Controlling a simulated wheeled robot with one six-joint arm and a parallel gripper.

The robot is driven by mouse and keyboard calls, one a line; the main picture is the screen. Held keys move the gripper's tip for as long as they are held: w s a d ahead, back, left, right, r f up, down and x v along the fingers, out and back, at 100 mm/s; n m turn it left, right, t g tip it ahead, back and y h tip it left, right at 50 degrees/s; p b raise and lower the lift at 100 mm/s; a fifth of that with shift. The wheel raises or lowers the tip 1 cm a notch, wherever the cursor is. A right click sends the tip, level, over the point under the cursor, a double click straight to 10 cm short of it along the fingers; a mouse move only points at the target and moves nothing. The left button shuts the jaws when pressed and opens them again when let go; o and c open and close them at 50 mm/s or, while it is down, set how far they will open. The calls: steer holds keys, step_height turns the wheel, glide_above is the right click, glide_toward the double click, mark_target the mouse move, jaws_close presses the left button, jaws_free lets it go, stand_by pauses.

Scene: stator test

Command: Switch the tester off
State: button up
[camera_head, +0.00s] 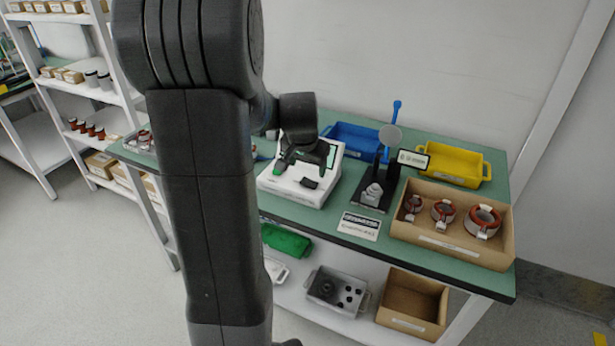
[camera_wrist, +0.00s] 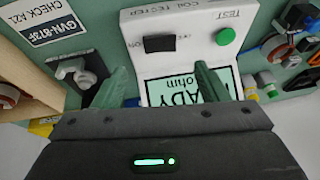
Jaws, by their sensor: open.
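The white coil tester (camera_head: 300,190) stands on the green bench, and it fills the upper middle of the wrist view (camera_wrist: 190,15), upside down. Its black rocker switch (camera_wrist: 159,44) has small labels on both sides, too small to read surely. A green button (camera_wrist: 225,36) marked TEST sits right of the switch there. The lit screen (camera_wrist: 157,88) shows part of READY and ohm. My gripper (camera_wrist: 162,68) is open and empty above the tester, its fingertips on either side of the screen, short of the switch. In the head view my gripper (camera_head: 302,155) hides part of the tester.
A cardboard box (camera_head: 450,250) holds three copper-wound stators. Blue (camera_head: 352,138) and yellow (camera_head: 450,162) bins stand behind. More bins sit on the lower shelf.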

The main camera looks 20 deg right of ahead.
mark_target(309, 182)
steer(key=x, duration=0.7)
steer(key=shift+f, duration=0.2)
